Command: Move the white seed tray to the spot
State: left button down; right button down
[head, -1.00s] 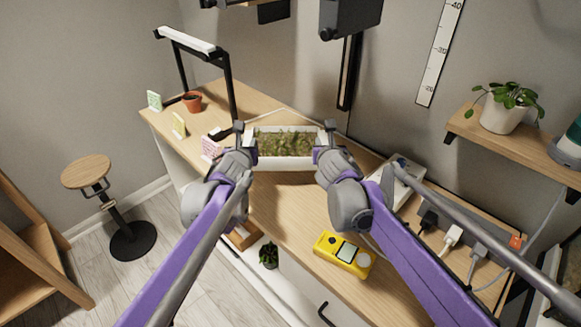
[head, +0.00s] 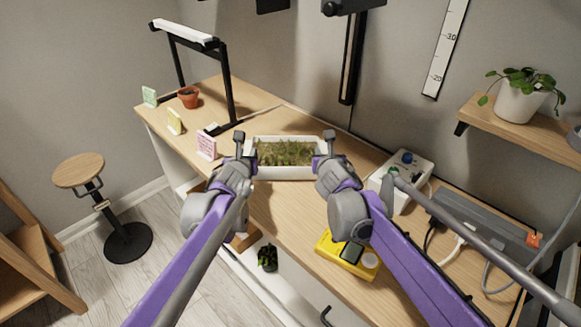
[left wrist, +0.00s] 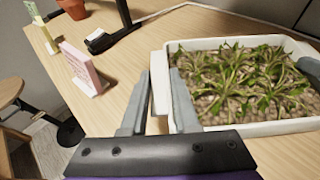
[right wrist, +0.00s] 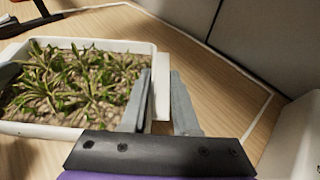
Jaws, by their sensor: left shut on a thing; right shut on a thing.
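The white seed tray (head: 285,173), full of green seedlings on brown soil, is between my two grippers over the wooden bench. My left gripper (head: 242,152) is shut on its left end, where the left wrist view shows the fingers on either side of a white end tab (left wrist: 158,84). My right gripper (head: 329,152) is shut on the right end, with its fingers around the matching tab (right wrist: 161,94). The tray looks about level. I cannot tell whether its underside touches the bench. I cannot make out a marked spot; the tray may hide part of the bench.
A black lamp stand (head: 228,90), terracotta pot (head: 189,97) and pink card (head: 206,146) stand left of the tray. A white box (head: 408,170), grey power strip (head: 480,225) and yellow meter (head: 340,250) lie to the right. Bare bench (head: 285,205) shows in front.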

pick_arm(q)
jog(key=c, duration=1.1)
grip_release()
jog(key=shift+f, duration=0.3)
pick_arm(e)
jog(key=c, duration=1.1)
grip_release()
jog(key=shift+f, duration=0.3)
pick_arm(q)
jog(key=o, duration=0.4)
jog(key=shift+r, duration=0.1)
pick_arm(e)
jog(key=o, duration=0.4)
jog(key=shift+r, duration=0.1)
pick_arm(q)
jog(key=shift+o, duration=0.2)
pick_arm(e)
jog(key=shift+o, duration=0.2)
pick_arm(q)
jog(key=v, duration=1.2)
pick_arm(e)
jog(key=shift+s, duration=0.1)
jog(key=v, duration=1.2)
pick_arm(q)
jog(key=shift+r, duration=0.1)
pick_arm(e)
jog(key=shift+r, duration=0.15)
